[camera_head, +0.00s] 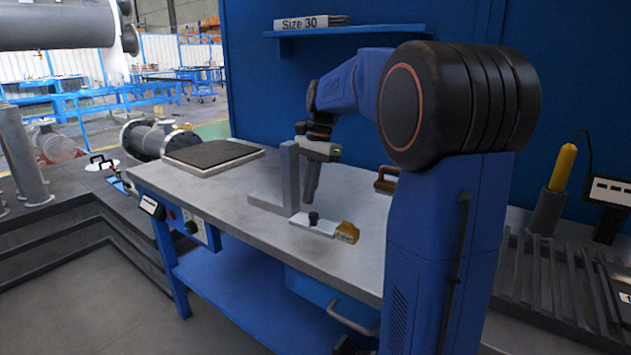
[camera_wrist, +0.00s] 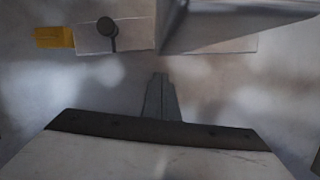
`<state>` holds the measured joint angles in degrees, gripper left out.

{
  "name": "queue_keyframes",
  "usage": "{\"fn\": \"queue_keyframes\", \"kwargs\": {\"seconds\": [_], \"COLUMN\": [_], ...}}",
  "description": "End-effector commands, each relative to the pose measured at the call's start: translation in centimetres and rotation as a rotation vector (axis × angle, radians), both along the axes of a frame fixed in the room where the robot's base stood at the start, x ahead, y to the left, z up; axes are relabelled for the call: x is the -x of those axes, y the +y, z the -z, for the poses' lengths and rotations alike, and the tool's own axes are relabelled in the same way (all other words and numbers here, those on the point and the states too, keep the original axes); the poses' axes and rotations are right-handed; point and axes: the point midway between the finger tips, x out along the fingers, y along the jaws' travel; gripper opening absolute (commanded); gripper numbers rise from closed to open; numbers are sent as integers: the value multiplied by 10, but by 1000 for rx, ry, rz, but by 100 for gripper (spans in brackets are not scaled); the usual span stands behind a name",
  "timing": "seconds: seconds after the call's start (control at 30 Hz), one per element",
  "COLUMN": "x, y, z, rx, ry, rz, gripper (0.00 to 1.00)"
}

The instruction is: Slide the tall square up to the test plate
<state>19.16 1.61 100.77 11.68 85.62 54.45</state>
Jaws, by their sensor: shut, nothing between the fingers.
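The tall square (camera_head: 289,175), a grey L-shaped block with a high upright, stands on the grey bench. Its upright (camera_wrist: 215,22) shows from above at the top right of the wrist view. The test plate (camera_head: 313,226) is a small pale flat plate with a black knob and a yellow tag; it lies beside the square's foot. In the wrist view the plate (camera_wrist: 92,40) is left of the square, their ends very close; I cannot tell whether they touch. My gripper (camera_head: 309,200) is shut and empty, pointing down beside the square's upright. Its fingertips (camera_wrist: 158,76) appear apart from both things.
A dark-topped flat slab (camera_head: 212,156) lies at the bench's far left end. A small brown-yellow object with a handle (camera_head: 386,180) stands near the back wall. The bench front left of the plate is clear.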

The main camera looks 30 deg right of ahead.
Motion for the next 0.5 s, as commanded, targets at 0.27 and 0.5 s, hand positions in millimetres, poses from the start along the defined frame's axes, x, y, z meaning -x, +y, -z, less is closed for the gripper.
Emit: {"fn": "queue_keyframes", "kwargs": {"seconds": [0.27,0.5], "x": [6,6], "y": [21,22], "z": [0,0], "rx": [0,0], "ry": [1,0], "rz": [-1,0], "gripper": [0,0]}}
